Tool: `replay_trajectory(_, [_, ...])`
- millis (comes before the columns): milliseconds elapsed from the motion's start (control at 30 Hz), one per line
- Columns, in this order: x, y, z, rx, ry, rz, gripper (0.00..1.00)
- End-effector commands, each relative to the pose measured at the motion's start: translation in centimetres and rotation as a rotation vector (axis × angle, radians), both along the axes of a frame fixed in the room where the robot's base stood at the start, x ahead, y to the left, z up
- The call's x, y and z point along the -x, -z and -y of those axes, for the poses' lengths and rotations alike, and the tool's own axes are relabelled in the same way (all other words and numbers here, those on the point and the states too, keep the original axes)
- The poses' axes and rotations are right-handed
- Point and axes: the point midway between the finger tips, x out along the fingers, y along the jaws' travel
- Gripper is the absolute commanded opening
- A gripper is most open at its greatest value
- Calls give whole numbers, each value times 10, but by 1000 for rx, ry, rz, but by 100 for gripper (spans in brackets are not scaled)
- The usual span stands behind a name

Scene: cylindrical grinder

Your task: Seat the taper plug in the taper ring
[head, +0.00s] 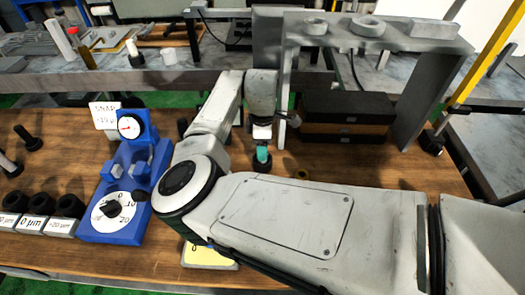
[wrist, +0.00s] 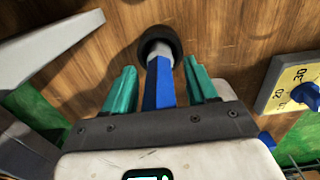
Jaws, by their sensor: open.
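In the wrist view the taper plug (wrist: 160,85) has a blue handle and a pale grey shank. The shank's far end is at the mouth of a black taper ring (wrist: 159,38) on the wooden bench; how deep it sits I cannot tell. My gripper (wrist: 157,72) is open, its two teal fingers on either side of the blue handle with gaps visible. In the head view my gripper (head: 262,154) is low over the bench, right above a dark round piece, probably the ring; the plug is hidden there.
A blue gauge stand (head: 120,185) with dials is left of my arm, beside several black rings (head: 40,203) on labelled blocks. Dark drawers (head: 345,117) stand under a grey shelf behind right. A small brass ring (head: 302,174) lies near the gripper. A yellow dial plate (wrist: 288,85) is at right.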

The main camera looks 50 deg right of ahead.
Motion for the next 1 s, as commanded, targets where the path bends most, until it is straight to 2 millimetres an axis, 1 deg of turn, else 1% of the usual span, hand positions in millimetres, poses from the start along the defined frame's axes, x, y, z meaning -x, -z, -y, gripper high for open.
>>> replay_trajectory(167, [0,0,0,0,1,0,56])
replay_trajectory(733, [0,0,0,0,1,0,2])
replay_trajectory(767, [0,0,0,0,1,0,0])
replay_trajectory(1000, [0,0,0,0,1,0,0])
